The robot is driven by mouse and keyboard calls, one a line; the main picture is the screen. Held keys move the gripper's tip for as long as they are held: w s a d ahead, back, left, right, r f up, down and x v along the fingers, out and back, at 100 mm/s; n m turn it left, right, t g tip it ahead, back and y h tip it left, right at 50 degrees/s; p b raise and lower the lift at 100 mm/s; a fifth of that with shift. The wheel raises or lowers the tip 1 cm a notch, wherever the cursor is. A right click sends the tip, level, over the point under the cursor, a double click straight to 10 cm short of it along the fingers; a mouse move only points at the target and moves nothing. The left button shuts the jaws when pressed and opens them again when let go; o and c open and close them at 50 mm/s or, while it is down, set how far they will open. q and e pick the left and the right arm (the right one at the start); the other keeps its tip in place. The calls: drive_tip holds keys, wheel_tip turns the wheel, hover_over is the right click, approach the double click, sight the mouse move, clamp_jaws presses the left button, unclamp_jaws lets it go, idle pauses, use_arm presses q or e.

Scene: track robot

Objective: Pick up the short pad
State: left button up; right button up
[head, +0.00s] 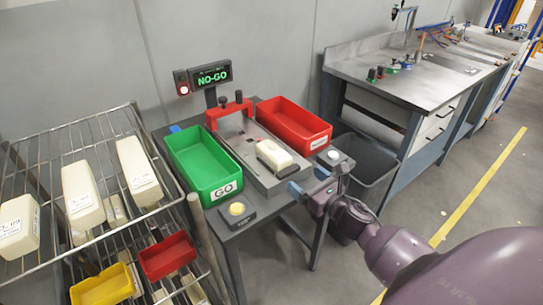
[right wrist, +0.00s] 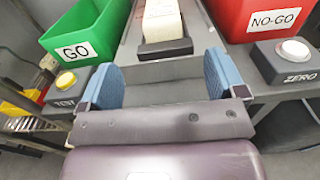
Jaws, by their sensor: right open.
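A cream pad (head: 275,154) lies on the grey gauge fixture (head: 258,172) between the green and red bins, with a dark block at its near end. It also shows at the top of the right wrist view (right wrist: 163,20). My right gripper (head: 308,180) is open and empty at the near end of the fixture. In the right wrist view its blue fingers (right wrist: 160,80) stand apart, with the pad beyond them and not touching. Longer cream pads (head: 82,193) stand on the wire rack at left. My left gripper is not in view.
A green GO bin (head: 203,165) and a red NO-GO bin (head: 296,125) flank the fixture. The display (head: 210,77) reads NO-GO. A yellow TEST button (head: 237,209) and a white ZERO button (right wrist: 295,50) sit at the front corners. A grey bin (head: 366,160) stands at right.

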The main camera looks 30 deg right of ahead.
sight(286, 161)
drive_tip(key=w, duration=0.4)
drive_tip(key=shift+w+a, duration=0.2)
drive_tip(key=shift+w, duration=0.05)
drive_tip(key=shift+w+a+r, duration=0.1)
drive_tip(key=shift+w, duration=0.55)
drive_tip(key=w, duration=0.4)
drive_tip(key=shift+r, duration=0.15)
drive_tip(key=shift+w, duration=0.4)
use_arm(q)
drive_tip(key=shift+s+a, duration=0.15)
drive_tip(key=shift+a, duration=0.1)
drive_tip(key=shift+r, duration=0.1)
